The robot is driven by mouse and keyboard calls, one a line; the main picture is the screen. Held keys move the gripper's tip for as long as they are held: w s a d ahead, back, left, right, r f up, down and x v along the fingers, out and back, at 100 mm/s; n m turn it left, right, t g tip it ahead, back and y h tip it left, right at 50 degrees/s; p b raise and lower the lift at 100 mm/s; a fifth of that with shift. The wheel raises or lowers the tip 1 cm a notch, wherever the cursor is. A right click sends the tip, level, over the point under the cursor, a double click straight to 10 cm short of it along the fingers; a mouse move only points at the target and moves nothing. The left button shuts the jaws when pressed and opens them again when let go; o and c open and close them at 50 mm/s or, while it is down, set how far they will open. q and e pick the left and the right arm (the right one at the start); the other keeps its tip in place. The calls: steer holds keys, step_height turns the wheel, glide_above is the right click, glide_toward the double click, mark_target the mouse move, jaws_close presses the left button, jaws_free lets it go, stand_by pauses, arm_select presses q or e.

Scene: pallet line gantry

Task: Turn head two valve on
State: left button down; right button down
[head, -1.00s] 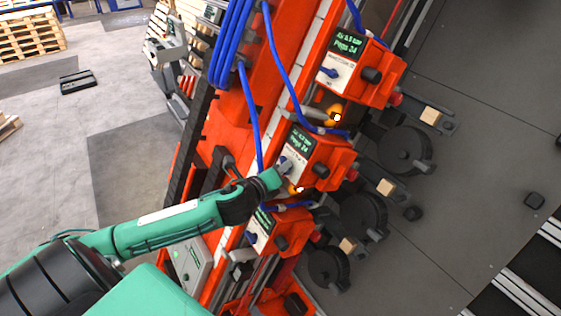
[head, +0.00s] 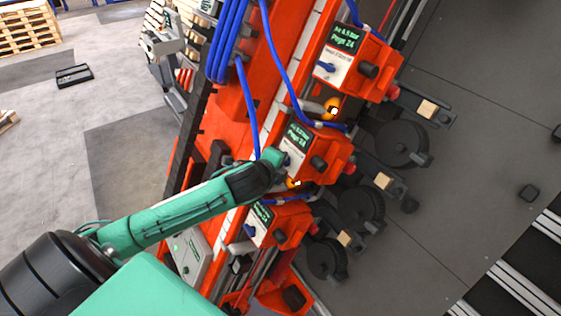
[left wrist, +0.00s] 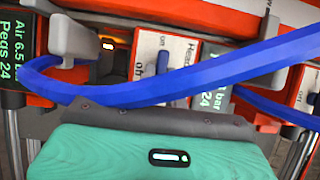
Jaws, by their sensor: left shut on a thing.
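Three orange heads sit along the slanted gantry, each with a green-lit display, a white panel and a blue valve knob. The middle head (head: 319,152) has my left gripper (head: 284,158) at its panel. My gripper is shut on the middle head's blue valve knob, but the contact is not clear. In the left wrist view the knob (left wrist: 162,61) stands upright in the picture on a white panel (left wrist: 178,48) with "Head" and "off" lettering. A thick blue hose crosses in front of the panel's lower part. My right gripper is not in view.
The upper head (head: 352,62) and lower head (head: 280,224) are close on either side. Blue hoses (left wrist: 200,85) run close to my left gripper. Orange lamps (head: 333,106) sit between heads. Black wheels (head: 400,145) and wooden blocks (head: 427,109) lie to the right.

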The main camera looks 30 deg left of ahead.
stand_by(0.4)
arm_select(q)
steer(key=c, duration=1.5)
jaws_free()
steer(key=shift+a, duration=0.1)
steer(key=shift+o, duration=0.2)
steer(key=shift+r, duration=0.1)
